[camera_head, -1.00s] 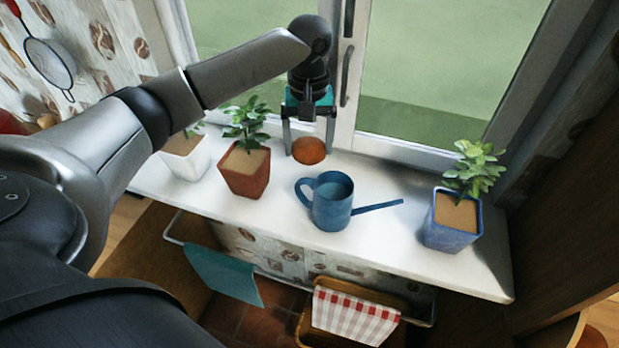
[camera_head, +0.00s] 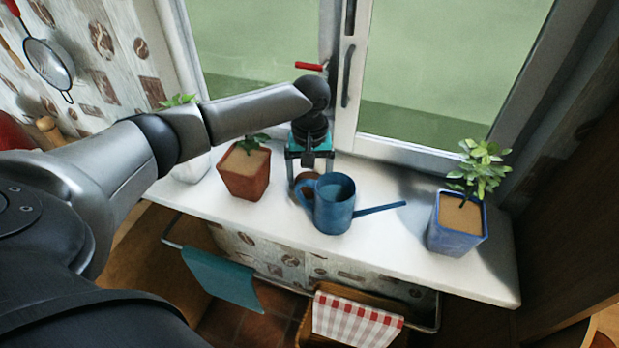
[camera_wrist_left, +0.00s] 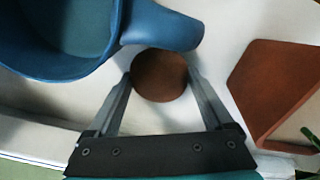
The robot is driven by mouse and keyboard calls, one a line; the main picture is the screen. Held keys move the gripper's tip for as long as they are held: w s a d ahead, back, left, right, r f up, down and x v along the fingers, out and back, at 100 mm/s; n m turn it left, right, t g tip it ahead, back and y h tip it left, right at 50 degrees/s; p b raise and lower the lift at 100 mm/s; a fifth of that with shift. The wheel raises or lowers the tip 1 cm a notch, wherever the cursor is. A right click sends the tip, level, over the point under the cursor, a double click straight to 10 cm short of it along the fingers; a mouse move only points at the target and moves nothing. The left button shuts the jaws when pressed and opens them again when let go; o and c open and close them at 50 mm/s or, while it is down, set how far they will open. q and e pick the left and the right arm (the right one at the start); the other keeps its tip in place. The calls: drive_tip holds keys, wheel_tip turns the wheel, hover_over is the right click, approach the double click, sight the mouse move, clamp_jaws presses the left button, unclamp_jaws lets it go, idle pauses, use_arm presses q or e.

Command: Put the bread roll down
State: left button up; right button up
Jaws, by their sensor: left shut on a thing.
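The bread roll (camera_head: 301,182) is brown and round. In the head view it is low over the white window sill, behind the blue watering can (camera_head: 333,203), whose handle hides part of it. My left gripper (camera_head: 309,172) points down, shut on the roll. The wrist view shows the roll (camera_wrist_left: 160,76) between the two fingertips (camera_wrist_left: 162,84), close beside the can's handle. I cannot tell whether the roll touches the sill or the handle. My right gripper is not in view.
A red-brown plant pot (camera_head: 244,176) stands left of the roll, with a white pot (camera_head: 190,168) beyond it. A blue plant pot (camera_head: 456,228) stands at the right. The sill (camera_head: 400,245) is clear between can and blue pot. The window is behind.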

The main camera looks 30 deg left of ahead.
use_arm(q)
drive_tip(key=shift+f, duration=0.1)
drive_tip(key=o, duration=1.1)
drive_tip(key=shift+r, duration=0.25)
wheel_tip(320, 180, up, 11)
drive_tip(key=p, duration=0.2)
drive_tip(key=m+t+y+p, duration=0.1)
drive_tip(key=m+t+p, duration=0.1)
drive_tip(key=t+p, duration=0.1)
approach(310, 178)
drive_tip(key=x, duration=0.1)
drive_tip(key=b+x, duration=0.1)
drive_tip(key=x, duration=0.1)
drive_tip(key=shift+s+d+f+b, duration=0.15)
drive_tip(key=shift+d+f+b, duration=0.1)
drive_tip(key=shift+f+b, duration=0.2)
drive_tip(key=shift+a+b+x, duration=0.1)
drive_tip(key=shift+b+x, duration=0.15)
drive_tip(key=shift+x, duration=1.3)
drive_tip(key=shift+a+b+x, duration=0.15)
drive_tip(key=shift+b+x, duration=0.05)
drive_tip(key=shift+x, duration=1.35)
